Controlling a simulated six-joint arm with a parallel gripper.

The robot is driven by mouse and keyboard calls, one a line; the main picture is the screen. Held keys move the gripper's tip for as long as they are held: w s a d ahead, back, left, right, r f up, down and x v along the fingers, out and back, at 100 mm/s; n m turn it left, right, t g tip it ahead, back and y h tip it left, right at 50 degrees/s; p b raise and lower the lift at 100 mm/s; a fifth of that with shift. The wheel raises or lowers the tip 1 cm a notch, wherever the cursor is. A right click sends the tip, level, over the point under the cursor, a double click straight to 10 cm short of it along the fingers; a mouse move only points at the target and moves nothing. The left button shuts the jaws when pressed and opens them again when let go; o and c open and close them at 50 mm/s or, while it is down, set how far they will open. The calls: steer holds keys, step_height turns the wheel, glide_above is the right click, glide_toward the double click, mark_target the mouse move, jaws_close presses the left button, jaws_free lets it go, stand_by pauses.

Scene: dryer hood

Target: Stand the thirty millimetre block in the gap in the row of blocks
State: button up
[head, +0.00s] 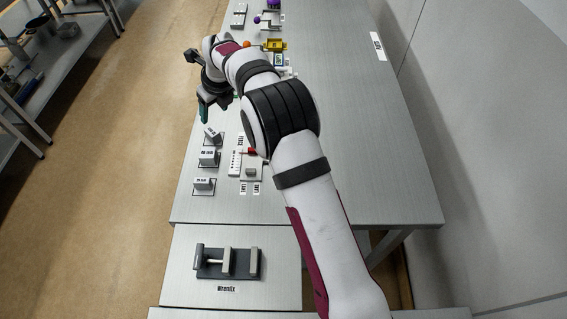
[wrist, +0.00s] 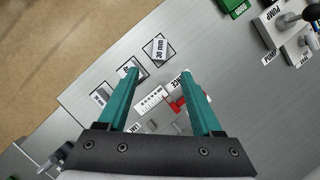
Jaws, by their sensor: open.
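The block labelled 30 mm (wrist: 160,50) lies within a dark outline on the table in the wrist view, ahead of the fingertips. In the head view, the tilted block (head: 212,136) farthest from the table's near edge appears to be the same one. Two more labelled blocks stand nearer that edge, a middle one (head: 208,158) and a near one (head: 204,184). My gripper (wrist: 160,73) is open and empty, its teal fingers spread. In the head view my gripper (head: 203,110) is above the table's left edge, beyond the blocks. I cannot make out the gap in the row.
A white ruled scale (head: 234,162) with a red part (head: 248,152) lies right of the blocks. A dark fixture with grey uprights (head: 228,264) stands on the lower near surface. A yellow part (head: 274,45) sits farther back.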

steer(key=s+d+r+n+g+h, duration=0.1)
steer(key=s+d+r+n, duration=0.5)
steer(key=s+d, duration=0.35)
steer(key=s+d+r+n+g, duration=0.1)
steer(key=s+d+r+n, duration=0.5)
steer(key=s+d, duration=0.35)
steer(key=s+d+f+n, duration=0.1)
steer(key=s+n, duration=0.3)
steer(key=s, duration=0.7)
steer(key=s+d+f+n+g, duration=0.1)
steer(key=s+d+n, duration=0.3)
steer(key=s, duration=0.6)
steer(key=shift+s+d+f+n, duration=0.3)
steer(key=shift+s+f+n, duration=0.1)
steer(key=shift+f+n, duration=0.25)
